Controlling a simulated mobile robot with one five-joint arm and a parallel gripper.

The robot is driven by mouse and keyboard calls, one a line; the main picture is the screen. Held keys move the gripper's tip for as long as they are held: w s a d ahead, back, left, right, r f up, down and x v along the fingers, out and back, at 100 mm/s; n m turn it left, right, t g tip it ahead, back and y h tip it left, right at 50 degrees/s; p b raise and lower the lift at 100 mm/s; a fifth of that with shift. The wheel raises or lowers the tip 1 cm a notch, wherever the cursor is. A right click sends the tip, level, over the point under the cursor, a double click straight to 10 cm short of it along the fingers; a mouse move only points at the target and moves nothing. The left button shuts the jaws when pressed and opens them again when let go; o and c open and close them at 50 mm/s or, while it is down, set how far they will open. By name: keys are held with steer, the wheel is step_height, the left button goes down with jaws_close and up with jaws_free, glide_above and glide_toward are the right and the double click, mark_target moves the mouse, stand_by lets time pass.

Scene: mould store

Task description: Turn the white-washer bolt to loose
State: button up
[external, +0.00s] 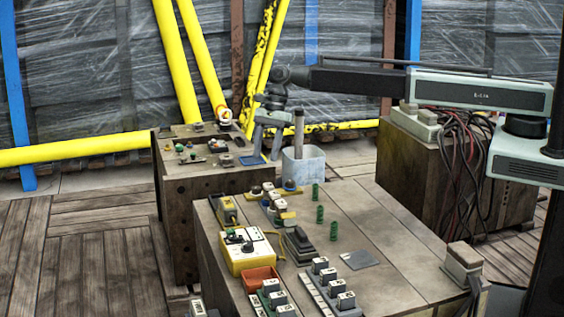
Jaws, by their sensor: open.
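My gripper (265,151) hangs from the arm that reaches in from the right. It points down with its two fingers apart, and nothing shows between them. It appears over the right side of the far wooden box (215,180), in front of a small blue-grey plate (252,160). A small round piece with white and orange parts (224,116) shows at the back of that box, left of my gripper and apart from it. It is too small to tell whether it is the white-washer bolt, and its turn position cannot be read.
A pale blue bin (303,166) with an upright rod stands right of my gripper. The near wooden box (400,250) carries a yellow control box (249,253), an orange tray (262,280), green springs (320,215) and several blocks. Yellow poles (177,60) stand behind. Cables (465,150) hang at right.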

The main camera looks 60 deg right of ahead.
steer(key=s+d+n+h, duration=0.1)
steer(key=s+d+n, duration=0.2)
steer(key=s+d, duration=0.4)
steer(key=s+d+n+h+p, duration=0.1)
steer(key=s+d+n, duration=0.2)
steer(key=s+d, duration=0.5)
steer(key=d, duration=0.6)
steer(key=shift+s+r+p, duration=0.15)
steer(key=shift+s+p, duration=0.05)
steer(key=shift+p, duration=0.1)
steer(key=w+m+h, duration=0.1)
steer(key=w+m, duration=0.2)
steer(key=w, duration=0.4)
steer(key=n+h, duration=0.1)
steer(key=n, duration=0.1)
glide_above(255, 188)
steer(key=shift+a, duration=0.1)
step_height(255, 188, down, 8)
steer(key=b, duration=0.8)
steer(key=shift+f, duration=0.2)
steer(key=shift+r, duration=0.1)
